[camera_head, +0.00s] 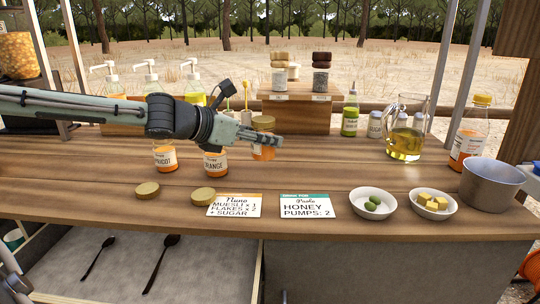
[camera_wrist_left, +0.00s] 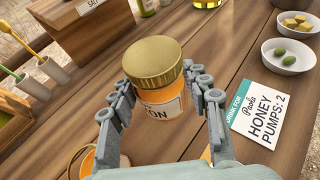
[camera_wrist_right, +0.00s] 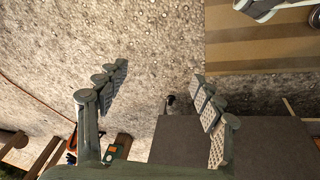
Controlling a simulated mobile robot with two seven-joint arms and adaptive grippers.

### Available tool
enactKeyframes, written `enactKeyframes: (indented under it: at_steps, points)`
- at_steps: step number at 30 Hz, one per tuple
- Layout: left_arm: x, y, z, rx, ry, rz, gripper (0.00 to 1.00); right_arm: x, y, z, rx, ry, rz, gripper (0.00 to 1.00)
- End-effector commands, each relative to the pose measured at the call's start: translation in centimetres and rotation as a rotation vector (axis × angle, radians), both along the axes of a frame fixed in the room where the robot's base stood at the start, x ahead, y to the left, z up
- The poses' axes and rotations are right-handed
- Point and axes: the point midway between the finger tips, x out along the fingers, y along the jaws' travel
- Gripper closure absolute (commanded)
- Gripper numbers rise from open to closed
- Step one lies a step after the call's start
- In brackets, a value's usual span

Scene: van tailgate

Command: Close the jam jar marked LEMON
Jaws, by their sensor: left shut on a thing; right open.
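The LEMON jar (camera_head: 263,153) stands on the wooden counter with a gold lid (camera_head: 263,123) on its top. In the left wrist view the jar (camera_wrist_left: 165,105) shows "ON" on its label, and the gold lid (camera_wrist_left: 153,62) sits over its mouth. How tightly the lid is seated cannot be told. My left gripper (camera_head: 268,140) is shut on the jar just below the lid, its fingers on both sides of the glass. My right gripper (camera_wrist_right: 155,100) is open and empty, seen only in its own wrist view, over ground and a dark panel.
Open APRICOT (camera_head: 165,156) and ORANGE (camera_head: 215,163) jars stand left of the LEMON jar. Two gold lids (camera_head: 147,189) (camera_head: 203,195) lie in front. Order cards (camera_head: 308,205), an olive bowl (camera_head: 373,203), a butter bowl (camera_head: 434,204) and a pot (camera_head: 490,185) stand right.

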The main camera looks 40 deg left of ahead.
Motion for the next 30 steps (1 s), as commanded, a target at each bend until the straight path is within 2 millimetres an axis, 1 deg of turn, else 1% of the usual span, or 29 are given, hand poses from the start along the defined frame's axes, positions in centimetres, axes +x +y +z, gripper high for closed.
enactKeyframes:
  at_steps: [1, 3, 6, 17, 20, 23, 25, 27, 30]
  points:
    - [0.7, -0.3, -0.3, -0.008, -0.001, -0.001, 1.0, -0.3, -0.1, -0.5, 0.001, 0.009, -0.001, 0.33]
    - [1.4, -0.6, -0.6, -0.006, -0.004, -0.003, 1.0, -0.8, -0.1, -1.5, 0.002, 0.021, -0.001, 0.33]
    - [2.0, -0.6, -1.0, -0.004, -0.003, -0.001, 1.0, -0.9, 0.0, -1.9, 0.005, 0.022, 0.0, 0.33]
    - [2.3, -0.6, -1.2, 0.003, -0.003, 0.0, 1.0, -1.0, 0.1, -2.2, 0.007, 0.024, 0.0, 0.33]
    - [2.3, -0.6, -1.9, 0.001, -0.003, 0.0, 1.0, -1.1, 0.0, -2.5, 0.006, 0.027, 0.0, 0.33]
    - [2.3, -0.6, -3.6, -0.001, -0.003, -0.001, 1.0, -0.4, 0.2, -0.6, 0.002, 0.007, 0.001, 0.33]
    - [2.3, -0.6, -4.6, 0.0, -0.003, -0.001, 1.0, -0.3, 0.1, 0.3, -0.004, 0.005, 0.0, 0.33]
    - [2.3, -0.6, -5.2, 0.0, -0.003, -0.001, 1.0, -0.2, 0.1, 1.1, -0.008, 0.003, 0.001, 0.33]
    - [2.3, -0.6, -5.3, 0.001, -0.003, -0.001, 1.0, -0.2, 0.0, 1.5, -0.01, 0.004, 0.0, 0.33]
